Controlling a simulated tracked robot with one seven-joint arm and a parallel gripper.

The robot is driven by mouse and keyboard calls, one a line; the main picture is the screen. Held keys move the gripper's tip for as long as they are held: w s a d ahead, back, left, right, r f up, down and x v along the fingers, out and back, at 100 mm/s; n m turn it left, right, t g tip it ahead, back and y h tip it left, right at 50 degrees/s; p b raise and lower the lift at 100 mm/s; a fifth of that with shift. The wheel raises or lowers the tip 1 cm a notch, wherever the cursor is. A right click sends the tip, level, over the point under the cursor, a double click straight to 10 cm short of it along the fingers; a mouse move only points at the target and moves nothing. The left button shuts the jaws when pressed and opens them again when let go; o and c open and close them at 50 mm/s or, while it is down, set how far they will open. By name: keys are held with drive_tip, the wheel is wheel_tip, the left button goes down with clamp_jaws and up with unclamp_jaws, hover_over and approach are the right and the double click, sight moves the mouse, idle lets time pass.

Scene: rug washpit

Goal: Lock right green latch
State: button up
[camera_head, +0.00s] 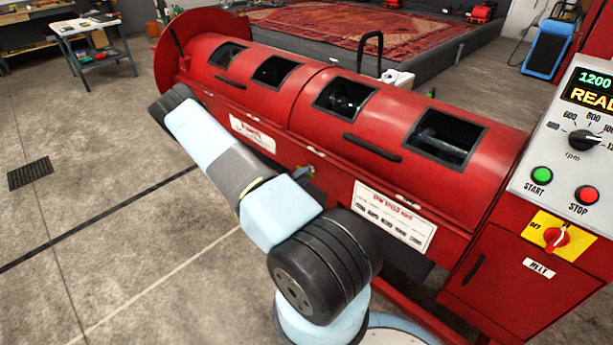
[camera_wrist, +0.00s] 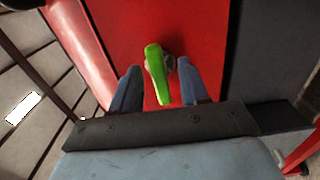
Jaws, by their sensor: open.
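The green latch (camera_wrist: 156,78) is a rounded lever on a red panel in the wrist view, upper middle, with a dark metal pivot beside its top. It runs nearly up and down the picture. My gripper (camera_wrist: 158,69) is open, one blue-grey finger on each side of the lever. A gap shows on the left; the right finger is very near the lever, and I cannot tell whether it touches. In the head view, my arm crosses in front of the red drum machine (camera_head: 300,105), and only a small bluish part of my gripper (camera_head: 306,173) shows at its front.
A control panel (camera_head: 575,130) with knobs and buttons stands at the right. A small green piece (camera_head: 431,93) shows on the drum's far side. A side table (camera_head: 90,30) stands back left. The concrete floor at the left is mostly clear, with a drain grate (camera_head: 30,173).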

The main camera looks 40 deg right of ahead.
drive_tip(key=s+a, duration=0.1)
drive_tip(key=a, duration=1)
drive_tip(key=shift+a, duration=0.15)
drive_tip(key=s+a+r+m+g+y, duration=0.2)
drive_tip(key=a+r+y, duration=0.1)
drive_tip(key=r, duration=0.7)
drive_tip(key=s+a+r+m+g+y, duration=0.1)
drive_tip(key=a+r+m+g+y, duration=0.15)
drive_tip(key=r, duration=0.75)
drive_tip(key=s+a+r+m+g+y, duration=0.1)
drive_tip(key=s+a+r+y, duration=0.2)
drive_tip(key=r, duration=0.6)
drive_tip(key=s+a+r+n+t+y, duration=0.2)
drive_tip(key=s+a+r+t+y, duration=0.2)
drive_tip(key=s+a+r, duration=0.4)
drive_tip(key=s+a+r+n+t+y, duration=0.2)
drive_tip(key=s+a+r+t+y, duration=0.3)
drive_tip(key=s+a+r, duration=0.4)
wheel_tip(320, 180, up, 6)
drive_tip(key=shift+s+r+n+t, duration=0.1)
drive_tip(key=shift+s+n+t, duration=0.1)
drive_tip(key=shift+n+t, duration=0.2)
drive_tip(key=shift+y, duration=0.25)
